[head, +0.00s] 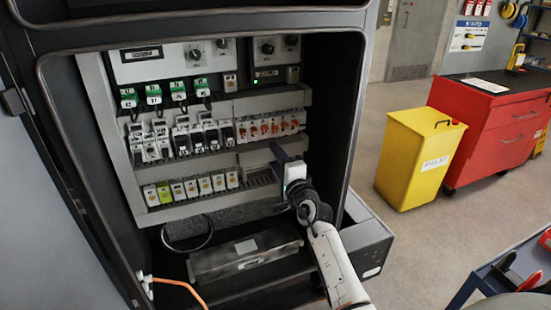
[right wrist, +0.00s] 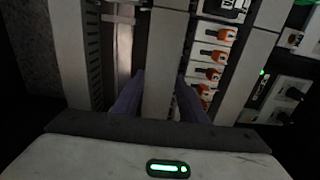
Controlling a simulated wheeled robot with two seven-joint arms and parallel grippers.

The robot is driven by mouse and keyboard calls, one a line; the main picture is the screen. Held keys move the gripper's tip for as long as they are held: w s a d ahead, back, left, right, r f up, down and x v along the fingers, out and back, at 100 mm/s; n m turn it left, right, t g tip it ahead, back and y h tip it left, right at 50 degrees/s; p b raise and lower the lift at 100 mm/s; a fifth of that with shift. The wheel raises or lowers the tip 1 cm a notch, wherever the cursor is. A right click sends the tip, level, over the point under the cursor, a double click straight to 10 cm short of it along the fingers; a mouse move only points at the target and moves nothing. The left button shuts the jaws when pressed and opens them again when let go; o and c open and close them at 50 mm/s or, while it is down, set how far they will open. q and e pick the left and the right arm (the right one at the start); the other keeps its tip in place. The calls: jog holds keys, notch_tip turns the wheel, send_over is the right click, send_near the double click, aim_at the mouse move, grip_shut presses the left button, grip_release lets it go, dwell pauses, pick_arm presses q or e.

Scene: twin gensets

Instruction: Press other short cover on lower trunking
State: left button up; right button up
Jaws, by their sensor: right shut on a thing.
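My right gripper (head: 280,155) reaches into the open cabinet at the right end of the trunking between the orange-lever breaker row and the bottom device row. In the right wrist view, its two purple fingers (right wrist: 158,100) are shut on the sides of a pale grey short cover (right wrist: 162,60). The cover lies lengthwise along the trunking line; I cannot tell whether it is fully seated. The lower trunking (head: 200,207) runs below the bottom device row; its slotted side (right wrist: 93,60) shows in the wrist view. My left gripper is not in view.
Orange-lever breakers (head: 268,127) sit just above the gripper, and bottom-row devices (head: 190,189) lie to its left. A dark box (head: 245,255) lies in the cabinet bottom. A yellow bin (head: 415,160) and red cabinet (head: 490,130) stand to the right.

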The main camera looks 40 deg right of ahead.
jog(key=shift+x, duration=0.75)
dwell(1.6)
jog(key=o, duration=1.4)
jog(key=shift+r, duration=0.15)
